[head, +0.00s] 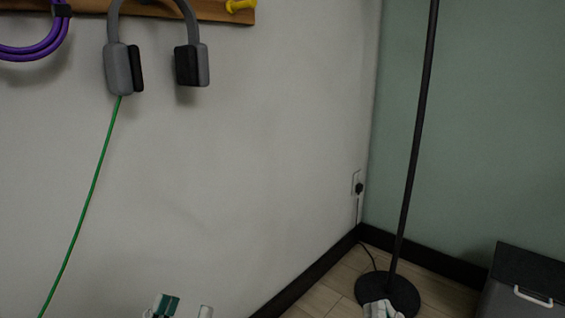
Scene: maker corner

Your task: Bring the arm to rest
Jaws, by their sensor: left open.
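My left gripper (184,309) shows at the bottom edge, left of the middle, in front of the pale wall. Two light tips stand apart with a gap between them, and the left one has a dark green part. It is open, and I see nothing between the tips. My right gripper (380,310) shows only as a small pale part at the bottom edge, in front of the lamp base. Its jaws cannot be made out. The rest of both arms is out of the frame.
Grey headphones (124,69), a purple cable coil (45,45) and a yellow object (241,5) hang at a wooden rail (150,8). A green cord (85,205) runs down the wall. A black floor lamp (414,150) stands in the corner. A dark cabinet (525,285) is at right.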

